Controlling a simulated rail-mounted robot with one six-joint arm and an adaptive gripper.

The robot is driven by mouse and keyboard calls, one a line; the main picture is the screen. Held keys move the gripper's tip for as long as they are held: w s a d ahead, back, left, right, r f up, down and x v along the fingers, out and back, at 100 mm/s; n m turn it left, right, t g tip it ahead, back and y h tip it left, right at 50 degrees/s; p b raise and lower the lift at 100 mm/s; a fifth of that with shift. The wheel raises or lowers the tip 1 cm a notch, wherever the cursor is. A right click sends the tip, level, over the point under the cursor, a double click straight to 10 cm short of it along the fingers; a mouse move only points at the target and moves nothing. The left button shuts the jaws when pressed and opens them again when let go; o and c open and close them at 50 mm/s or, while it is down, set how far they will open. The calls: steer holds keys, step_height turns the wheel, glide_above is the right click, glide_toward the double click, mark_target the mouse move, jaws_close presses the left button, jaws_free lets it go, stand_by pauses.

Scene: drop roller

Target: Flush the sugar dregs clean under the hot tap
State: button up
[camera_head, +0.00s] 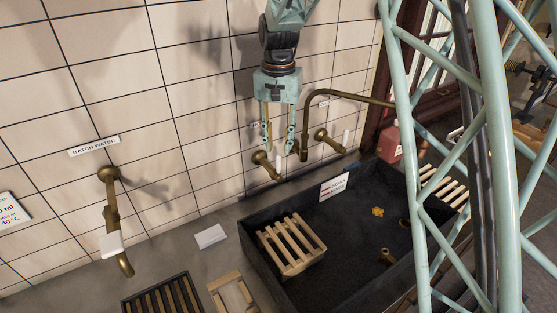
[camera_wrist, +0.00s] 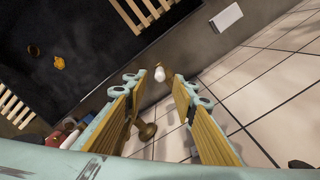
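My gripper (camera_head: 278,148) points down in front of the tiled wall, with its fingers apart and nothing held. Two brass taps with white handles come out of the wall: a left tap (camera_head: 262,160) just below the fingertips and a right tap (camera_head: 331,142). Small labels above them are too small to read. A curved brass spout (camera_head: 345,93) reaches toward the dark sink (camera_head: 350,225). An amber blob (camera_head: 377,211), perhaps the sugar dregs, lies on the sink floor. In the wrist view, a white tap handle (camera_wrist: 160,74) shows between the open fingers (camera_wrist: 158,88), apparently untouched.
A wooden slatted rack (camera_head: 291,244) sits at the sink's left side. A small sign (camera_head: 334,187) stands at the back rim, and a red bottle (camera_head: 389,143) at the back right. A batch water tap (camera_head: 112,215) is on the left wall. My lattice column blocks the right.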

mark_target(278, 155)
steer(key=shift+f, duration=3.25)
steer(key=shift+c, duration=0.2)
jaws_close()
